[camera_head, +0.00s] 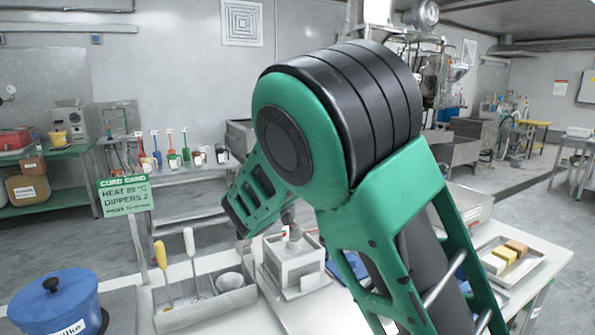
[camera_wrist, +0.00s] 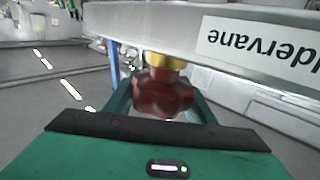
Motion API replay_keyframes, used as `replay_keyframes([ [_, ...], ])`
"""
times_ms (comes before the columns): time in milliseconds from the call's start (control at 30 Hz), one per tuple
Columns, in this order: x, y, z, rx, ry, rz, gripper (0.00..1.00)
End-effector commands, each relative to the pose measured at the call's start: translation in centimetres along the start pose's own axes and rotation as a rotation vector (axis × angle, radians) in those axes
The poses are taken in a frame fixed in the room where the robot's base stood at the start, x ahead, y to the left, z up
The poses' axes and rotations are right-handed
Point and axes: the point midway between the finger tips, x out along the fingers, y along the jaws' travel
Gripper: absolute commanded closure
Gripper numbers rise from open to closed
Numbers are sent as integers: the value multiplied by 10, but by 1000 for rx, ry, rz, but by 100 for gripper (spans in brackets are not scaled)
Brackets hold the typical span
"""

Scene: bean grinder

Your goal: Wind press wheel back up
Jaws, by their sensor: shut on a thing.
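In the wrist view a dark red lobed knob (camera_wrist: 165,97), which looks like the press wheel, sits under a brass collar (camera_wrist: 168,61). A pale metal beam with an upside-down label ending in "ldervane" (camera_wrist: 262,41) runs above it. My gripper (camera_wrist: 163,108) is shut on the red wheel, with green finger parts on both sides of it. The fingertips are partly hidden by the wheel. In the head view my green and black arm fills the middle, and neither the wheel nor the finger contact can be made out there.
In the head view a pale box-like device (camera_head: 292,262) stands on the bench beside a tray (camera_head: 205,308) with yellow- and white-handled tools. A blue lidded pot (camera_head: 58,302) is at left. A green curd card (camera_head: 124,196) stands behind. A metal tray (camera_head: 540,262) holds blocks at right.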

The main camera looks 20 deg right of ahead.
Motion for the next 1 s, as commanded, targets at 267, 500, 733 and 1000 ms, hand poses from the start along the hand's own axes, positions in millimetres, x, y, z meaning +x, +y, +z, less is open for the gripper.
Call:
replay_keyframes([
  [267, 0, -7, -2, 7, 3, -225, 73],
  [500, -2, -12, -3, 6, 5, -358, 73],
  [733, -2, -15, -3, 4, 7, -467, 72],
  [1000, -4, -18, -3, 1, 6, -572, 73],
])
